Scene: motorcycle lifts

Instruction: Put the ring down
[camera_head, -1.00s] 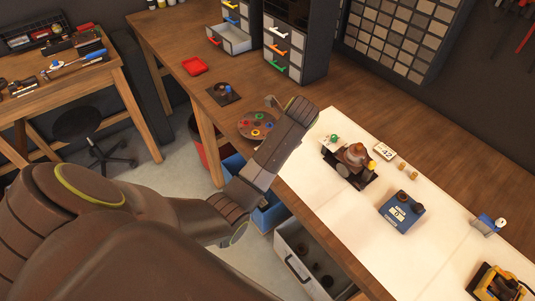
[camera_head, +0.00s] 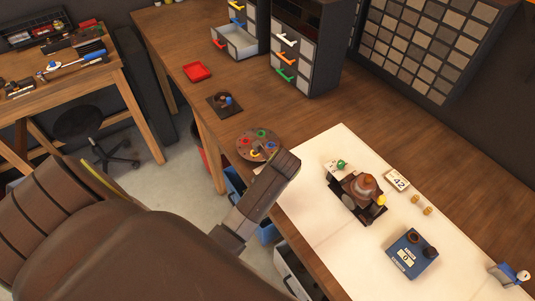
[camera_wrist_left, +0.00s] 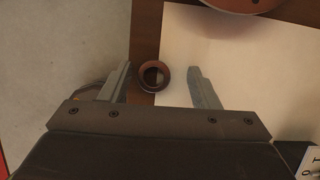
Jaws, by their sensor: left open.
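The ring (camera_wrist_left: 154,76), a small reddish-brown hoop, shows in the left wrist view between the two fingers of my left gripper (camera_wrist_left: 160,85). The fingers are apart, with a gap on both sides of the ring. The ring appears at the border of the brown wooden bench and the white mat (camera_wrist_left: 240,65); I cannot tell whether it rests there. In the head view my left arm reaches over the bench's near edge and hides the gripper and the ring. My right gripper is in neither view.
A round brown tray (camera_head: 243,149) with coloured rings lies beyond my arm. A dark fixture (camera_head: 344,205), a card marked 42 (camera_head: 397,180) and a blue box (camera_head: 403,262) stand on the mat. Drawer cabinets stand at the back. The mat's near part is clear.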

